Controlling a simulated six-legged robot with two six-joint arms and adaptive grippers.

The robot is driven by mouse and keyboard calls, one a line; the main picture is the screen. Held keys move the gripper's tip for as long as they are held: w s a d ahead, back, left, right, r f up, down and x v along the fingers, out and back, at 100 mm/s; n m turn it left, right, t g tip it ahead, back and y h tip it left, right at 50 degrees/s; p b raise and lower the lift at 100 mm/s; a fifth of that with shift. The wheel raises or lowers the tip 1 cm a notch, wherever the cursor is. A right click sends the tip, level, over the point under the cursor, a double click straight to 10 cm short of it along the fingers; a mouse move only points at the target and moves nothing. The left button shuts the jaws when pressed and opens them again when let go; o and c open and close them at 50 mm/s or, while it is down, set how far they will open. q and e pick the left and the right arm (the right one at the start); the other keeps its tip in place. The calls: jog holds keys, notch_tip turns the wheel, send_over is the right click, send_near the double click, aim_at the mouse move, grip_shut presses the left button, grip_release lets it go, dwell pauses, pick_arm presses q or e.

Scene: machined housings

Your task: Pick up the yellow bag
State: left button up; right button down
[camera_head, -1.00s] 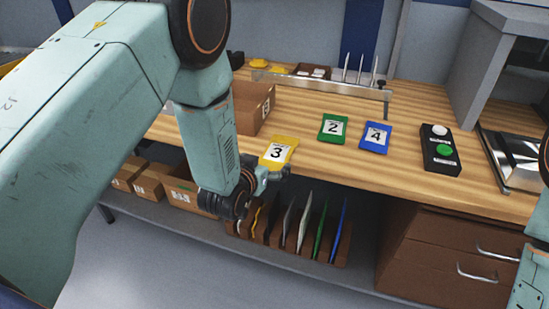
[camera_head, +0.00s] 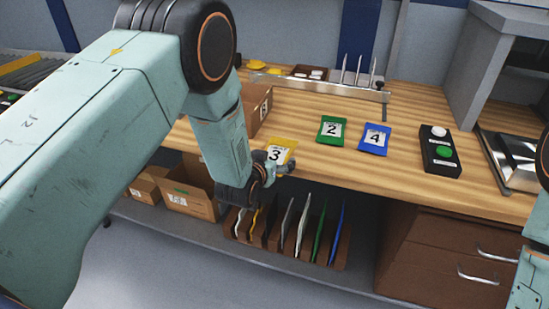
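The yellow bag (camera_head: 284,146) lies flat near the front edge of the wooden worktop, with a white label reading 3. My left gripper (camera_head: 280,168) is at the bag's near edge and covers its lower part. Its fingers are small and partly hidden, so I cannot tell whether they are open or touching the bag. A green bag (camera_head: 332,129) labelled 2 and a blue bag (camera_head: 374,138) labelled 4 lie to the right on the worktop. My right gripper is out of view; only a part of my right arm shows at the right edge.
A cardboard box (camera_head: 256,108) stands left of the yellow bag. A black button box (camera_head: 440,150) and a metal tray (camera_head: 512,158) are at the right. Below the worktop, a brown rack (camera_head: 330,258) holds several coloured upright pieces beside cardboard boxes (camera_head: 188,199).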

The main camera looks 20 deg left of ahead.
pick_arm(q)
jog(key=shift+d, duration=0.1)
jog(key=c, duration=0.9)
jog(key=shift+r, duration=0.15)
